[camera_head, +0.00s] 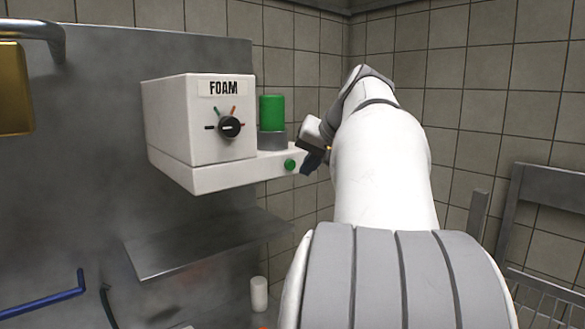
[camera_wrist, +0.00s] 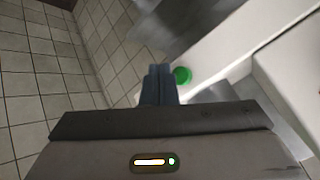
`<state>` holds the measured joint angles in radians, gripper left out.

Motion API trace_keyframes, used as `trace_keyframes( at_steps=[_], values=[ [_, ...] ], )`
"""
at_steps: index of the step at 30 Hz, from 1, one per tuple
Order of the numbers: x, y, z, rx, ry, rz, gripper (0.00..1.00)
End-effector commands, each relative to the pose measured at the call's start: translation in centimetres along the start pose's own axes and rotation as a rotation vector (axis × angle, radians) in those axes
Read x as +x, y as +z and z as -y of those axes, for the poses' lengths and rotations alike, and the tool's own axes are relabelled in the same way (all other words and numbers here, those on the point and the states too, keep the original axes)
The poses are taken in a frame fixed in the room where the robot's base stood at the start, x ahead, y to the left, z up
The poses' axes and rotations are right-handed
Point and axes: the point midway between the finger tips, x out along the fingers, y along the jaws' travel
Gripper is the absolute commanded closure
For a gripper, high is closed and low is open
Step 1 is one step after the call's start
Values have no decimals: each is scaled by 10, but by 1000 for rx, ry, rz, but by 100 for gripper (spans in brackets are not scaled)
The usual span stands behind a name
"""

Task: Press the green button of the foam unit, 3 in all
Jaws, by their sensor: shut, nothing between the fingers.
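The foam unit (camera_head: 205,125) is a white box with a "FOAM" label and a black dial (camera_head: 229,127), fixed to a grey metal panel. Its round green button (camera_head: 290,164) is on the front of a ledge at the unit's lower right. My gripper (camera_head: 311,161) is shut and empty, just right of the button in the head view. In the wrist view, my closed fingers (camera_wrist: 159,80) point toward the white ledge, with the green button (camera_wrist: 182,75) just right of their tips. I cannot tell whether the fingertips touch the button.
A green cylinder (camera_head: 272,112) stands on a grey base on the ledge, above the button. A metal shelf (camera_head: 205,243) juts out below the unit. A small white cylinder (camera_head: 259,294) is lower down. A metal rack (camera_head: 548,225) is at the right.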

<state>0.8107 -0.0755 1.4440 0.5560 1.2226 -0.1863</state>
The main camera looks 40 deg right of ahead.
Motion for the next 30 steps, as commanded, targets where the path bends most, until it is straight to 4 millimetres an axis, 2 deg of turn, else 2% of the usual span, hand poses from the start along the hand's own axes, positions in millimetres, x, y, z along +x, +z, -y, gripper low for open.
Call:
trace_keyframes(
  at_steps=[12, 30],
  values=[
    [-24, 18, -18, 0, 1, 0, 100],
    [-24, 18, -18, -1, 0, 1, 100]
  ],
)
